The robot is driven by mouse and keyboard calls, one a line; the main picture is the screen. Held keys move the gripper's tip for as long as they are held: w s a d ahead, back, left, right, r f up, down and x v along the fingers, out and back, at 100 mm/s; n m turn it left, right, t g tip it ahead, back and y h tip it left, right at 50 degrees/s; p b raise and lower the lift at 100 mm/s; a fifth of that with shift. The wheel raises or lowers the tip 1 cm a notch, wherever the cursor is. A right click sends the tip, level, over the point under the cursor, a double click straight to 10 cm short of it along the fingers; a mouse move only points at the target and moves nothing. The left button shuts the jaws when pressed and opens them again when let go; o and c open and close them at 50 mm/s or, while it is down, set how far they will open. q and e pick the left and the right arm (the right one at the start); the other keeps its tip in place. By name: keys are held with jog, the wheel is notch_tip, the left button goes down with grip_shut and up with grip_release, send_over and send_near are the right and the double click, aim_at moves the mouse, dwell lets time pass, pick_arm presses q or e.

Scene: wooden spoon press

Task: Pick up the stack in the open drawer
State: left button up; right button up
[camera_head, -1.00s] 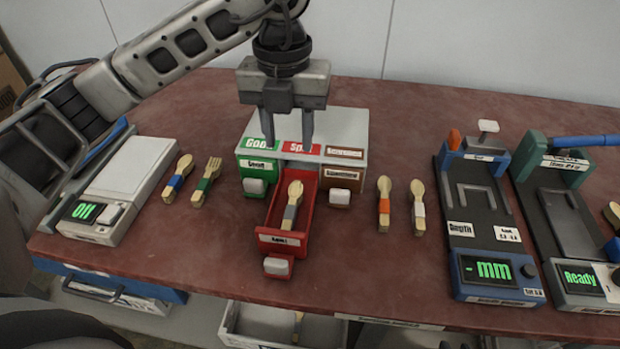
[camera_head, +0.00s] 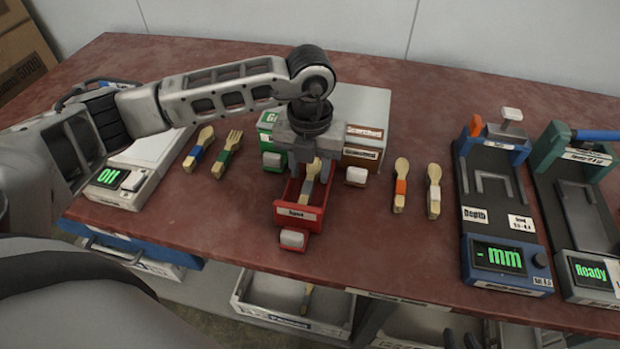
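The open red drawer (camera_head: 298,213) juts out from the front of a small sorting box. In it lies a stack of wooden spoons (camera_head: 307,185) with a grey band, its upper end tilted toward the back. My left gripper (camera_head: 311,180) points down over the drawer. Its fingers are apart, one on each side of the stack, and contact cannot be told. The gripper covers part of the box's middle. Dark shapes at the bottom edge, right of centre, may be tips of my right gripper; its state is unclear.
The sorting box has a green drawer (camera_head: 271,143) on the left and a brown one (camera_head: 362,153) on the right. Banded cutlery stacks lie on both sides. A scale (camera_head: 135,175) stands left; a depth gauge (camera_head: 500,215) and another device (camera_head: 585,225) stand right.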

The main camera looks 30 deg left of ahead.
pick_arm(q)
jog(key=shift+f, duration=0.9)
grip_shut()
jog(key=shift+r, duration=0.1)
